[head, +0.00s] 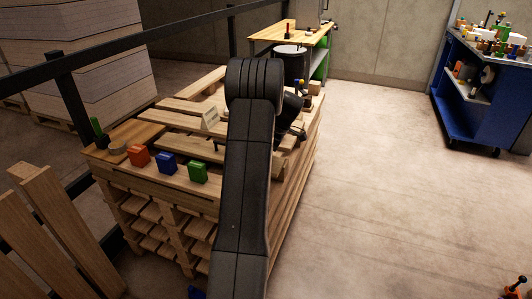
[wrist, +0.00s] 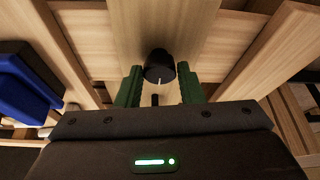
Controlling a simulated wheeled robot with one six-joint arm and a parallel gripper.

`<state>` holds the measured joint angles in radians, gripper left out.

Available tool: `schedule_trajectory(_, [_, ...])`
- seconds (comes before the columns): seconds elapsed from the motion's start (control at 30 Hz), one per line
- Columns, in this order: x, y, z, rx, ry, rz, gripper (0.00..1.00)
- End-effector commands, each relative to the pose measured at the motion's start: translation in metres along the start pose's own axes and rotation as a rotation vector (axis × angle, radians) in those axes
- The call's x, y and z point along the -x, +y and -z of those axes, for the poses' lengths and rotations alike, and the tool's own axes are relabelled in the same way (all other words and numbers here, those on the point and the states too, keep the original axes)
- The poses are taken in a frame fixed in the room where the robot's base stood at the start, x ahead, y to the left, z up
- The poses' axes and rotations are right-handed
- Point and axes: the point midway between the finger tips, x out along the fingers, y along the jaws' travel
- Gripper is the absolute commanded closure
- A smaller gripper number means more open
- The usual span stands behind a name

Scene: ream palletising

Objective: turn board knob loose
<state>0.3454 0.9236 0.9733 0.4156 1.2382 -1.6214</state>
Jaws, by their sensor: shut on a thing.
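In the wrist view a black round knob (wrist: 158,66) with a pale pointer line sits on a wooden board (wrist: 190,30). My gripper (wrist: 159,88) has its two green fingers on either side of the knob, shut on it. In the head view my dark arm reaches over the stack of wooden pallets (head: 205,205) and hides the knob and most of the gripper.
A red block (head: 138,157), a blue block (head: 167,163) and a green block (head: 198,172) stand along the stack's front edge.

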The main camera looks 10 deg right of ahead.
Motion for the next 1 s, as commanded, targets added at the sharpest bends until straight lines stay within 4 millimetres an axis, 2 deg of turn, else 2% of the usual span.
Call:
schedule_trajectory(0.43, [0.0,0.0,0.0,0.01,-0.001,0.002,0.89])
schedule_trajectory(0.47, [0.0,0.0,0.0,0.01,-0.001,0.002,0.6])
schedule_trajectory(0.53, [0.0,0.0,0.0,0.01,-0.001,0.002,0.46])
schedule_trajectory(0.57, [0.0,0.0,0.0,0.009,-0.001,0.002,0.44])
schedule_trajectory(0.83, [0.001,0.0,0.0,0.009,0.0,0.002,0.44])
schedule_trajectory(1.0, [0.017,0.001,0.0,0.008,0.0,0.001,0.44])
